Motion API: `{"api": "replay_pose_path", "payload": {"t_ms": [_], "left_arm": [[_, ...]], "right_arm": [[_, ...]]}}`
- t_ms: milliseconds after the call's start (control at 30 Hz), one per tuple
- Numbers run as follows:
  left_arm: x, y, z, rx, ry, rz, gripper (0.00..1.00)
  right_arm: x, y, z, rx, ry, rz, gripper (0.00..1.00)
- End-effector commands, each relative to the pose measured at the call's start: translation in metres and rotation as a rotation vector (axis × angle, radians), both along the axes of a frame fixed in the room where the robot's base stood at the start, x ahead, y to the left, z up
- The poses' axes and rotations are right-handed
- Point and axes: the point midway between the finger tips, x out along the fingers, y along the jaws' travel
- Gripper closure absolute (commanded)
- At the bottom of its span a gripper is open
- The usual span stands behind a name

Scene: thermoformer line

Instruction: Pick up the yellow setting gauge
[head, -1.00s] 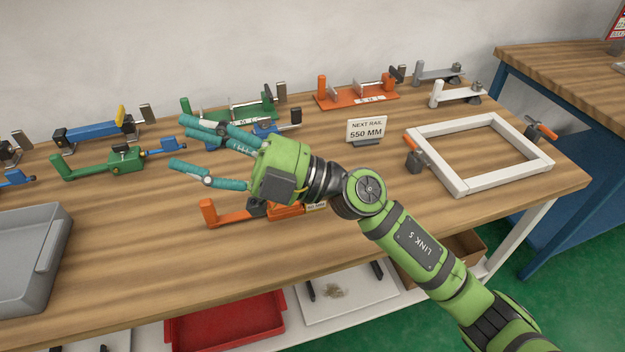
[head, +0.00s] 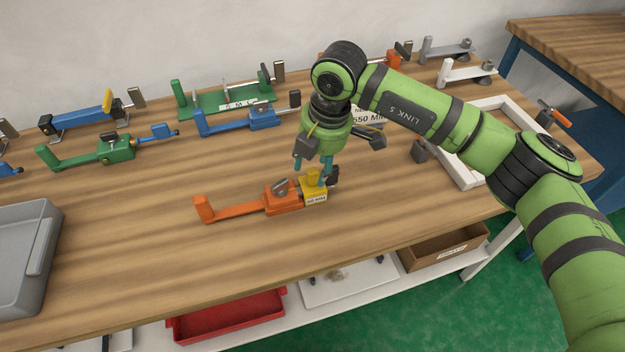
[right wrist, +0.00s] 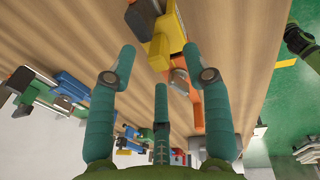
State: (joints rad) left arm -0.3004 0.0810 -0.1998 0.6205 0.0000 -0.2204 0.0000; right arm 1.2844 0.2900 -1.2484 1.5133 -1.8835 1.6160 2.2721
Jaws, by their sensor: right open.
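The yellow setting gauge (head: 315,193) is a small yellow block with a white label, at the right end of an orange clamp-like tool (head: 240,210) on the wooden bench. In the right wrist view the yellow gauge (right wrist: 161,50) shows between and beyond my fingertips, against the orange tool (right wrist: 198,100). My right gripper (head: 312,170) is open and points down just above the gauge, one finger in front of its upper part. I cannot tell whether that finger touches it. The gauge's back side is partly hidden. My left gripper is not in view.
Green (head: 100,151) and blue (head: 240,120) clamp tools stand behind and left. A grey tray (head: 25,255) lies at the left. A white frame (head: 465,178) and a partly hidden sign (head: 369,116) are at the right, near my arm. The bench front is clear.

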Motion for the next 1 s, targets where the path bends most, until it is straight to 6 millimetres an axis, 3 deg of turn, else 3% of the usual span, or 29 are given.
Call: {"api": "replay_pose_path", "payload": {"t_ms": [33, 200, 433, 467, 567, 600, 1000], "left_arm": [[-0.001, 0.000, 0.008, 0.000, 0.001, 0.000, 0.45], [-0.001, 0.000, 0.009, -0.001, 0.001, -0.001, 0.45], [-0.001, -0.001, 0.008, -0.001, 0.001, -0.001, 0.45], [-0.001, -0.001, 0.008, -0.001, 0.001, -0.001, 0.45], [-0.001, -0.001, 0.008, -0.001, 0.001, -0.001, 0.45], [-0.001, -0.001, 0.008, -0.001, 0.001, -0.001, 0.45], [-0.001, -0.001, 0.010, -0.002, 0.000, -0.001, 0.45]], "right_arm": [[0.000, 0.001, -0.006, -0.001, 0.005, 0.000, 0.50], [0.002, 0.004, -0.025, 0.001, 0.002, 0.002, 0.50], [0.002, 0.005, -0.028, 0.002, 0.001, 0.003, 0.50], [0.002, 0.005, -0.028, 0.002, 0.001, 0.003, 0.54], [0.002, 0.005, -0.028, 0.002, 0.001, 0.003, 0.94], [0.002, 0.005, -0.028, 0.002, 0.001, 0.003, 1.00], [0.002, 0.005, -0.025, 0.005, 0.001, 0.003, 1.00]]}}
